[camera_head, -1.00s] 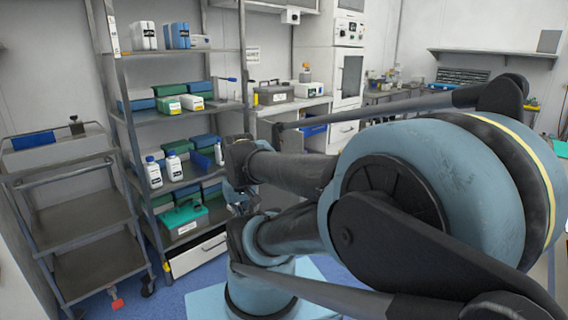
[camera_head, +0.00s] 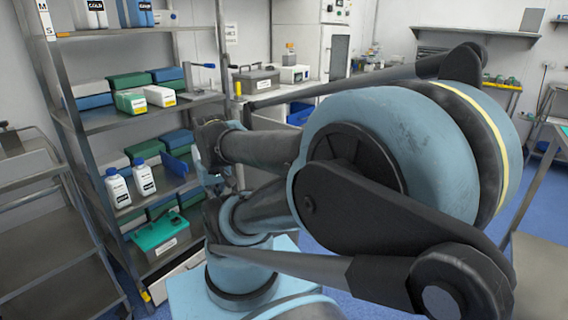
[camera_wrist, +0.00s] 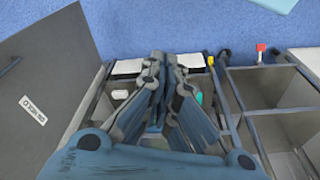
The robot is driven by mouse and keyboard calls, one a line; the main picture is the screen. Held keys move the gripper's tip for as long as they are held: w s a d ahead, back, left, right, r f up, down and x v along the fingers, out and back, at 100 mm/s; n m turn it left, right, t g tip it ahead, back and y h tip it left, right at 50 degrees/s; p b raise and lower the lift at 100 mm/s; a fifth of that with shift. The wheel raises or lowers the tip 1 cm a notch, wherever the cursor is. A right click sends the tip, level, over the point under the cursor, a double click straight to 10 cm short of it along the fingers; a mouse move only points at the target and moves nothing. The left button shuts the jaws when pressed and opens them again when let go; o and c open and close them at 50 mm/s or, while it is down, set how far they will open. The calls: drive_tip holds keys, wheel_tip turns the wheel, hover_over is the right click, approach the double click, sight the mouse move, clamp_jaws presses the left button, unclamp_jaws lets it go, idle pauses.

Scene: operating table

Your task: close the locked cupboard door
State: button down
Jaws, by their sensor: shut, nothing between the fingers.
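In the wrist view a grey cupboard door (camera_wrist: 52,62) stands open at the left. It has a dark handle (camera_wrist: 10,66) and a small white label (camera_wrist: 34,109) whose words I cannot read surely. To its right is the open cupboard (camera_wrist: 90,105), with white and green items partly seen inside. My gripper (camera_wrist: 165,80) is shut and empty, over the cupboard opening to the right of the door, with a gap seen between them. The fingers hide part of the inside. I cannot make out the door or the gripper tips in the head view.
Grey compartments (camera_wrist: 275,127) adjoin the cupboard at the right. In the head view a metal rack (camera_head: 85,165) holds boxes and bottles, with an empty shelf cart (camera_head: 45,240) to its left. A table (camera_head: 538,250) stands at the far right. Blue floor (camera_head: 335,245) shows beyond my arm.

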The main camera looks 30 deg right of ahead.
drive_tip(key=shift+w+d, duration=0.15)
drive_tip(key=shift+w, duration=0.05)
drive_tip(key=w+d+r+m+h, duration=0.15)
drive_tip(key=w+d+m, duration=0.3)
drive_tip(key=d, duration=0.45)
drive_tip(key=w+d+r+m+h, duration=0.15)
drive_tip(key=w+d+m, duration=0.3)
drive_tip(key=d, duration=0.55)
drive_tip(key=w+d+r+m+h, duration=0.1)
drive_tip(key=w+d+r+m, duration=0.15)
drive_tip(key=d+m, duration=0.45)
drive_tip(key=w+d+f+n, duration=0.1)
drive_tip(key=w+d+f, duration=0.2)
drive_tip(key=d+f, duration=0.6)
drive_tip(key=shift+w+d+f+n+g, duration=0.15)
drive_tip(key=shift+d+f+n+g, duration=0.15)
drive_tip(key=shift+f, duration=0.1)
drive_tip(key=shift+a, duration=0.1)
